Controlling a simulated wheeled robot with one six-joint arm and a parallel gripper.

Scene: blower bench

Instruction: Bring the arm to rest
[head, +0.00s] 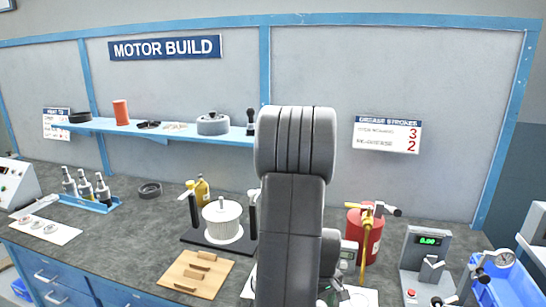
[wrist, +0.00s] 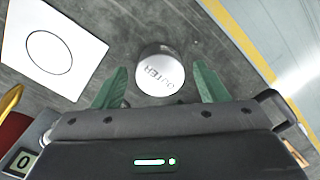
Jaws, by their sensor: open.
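My gripper (wrist: 159,82) is open, with its two green fingers spread apart in the wrist view. A round silvery part (wrist: 160,70) with dark lettering, which seems to read OUTER, shows between and beyond the fingertips. I cannot tell how far below the fingers it is, and no contact shows. In the head view my raised arm fills the middle and hides my gripper and part of the bench.
A white card with a circle (wrist: 52,53) lies beside the part. A blue shelf (head: 160,128) runs behind.

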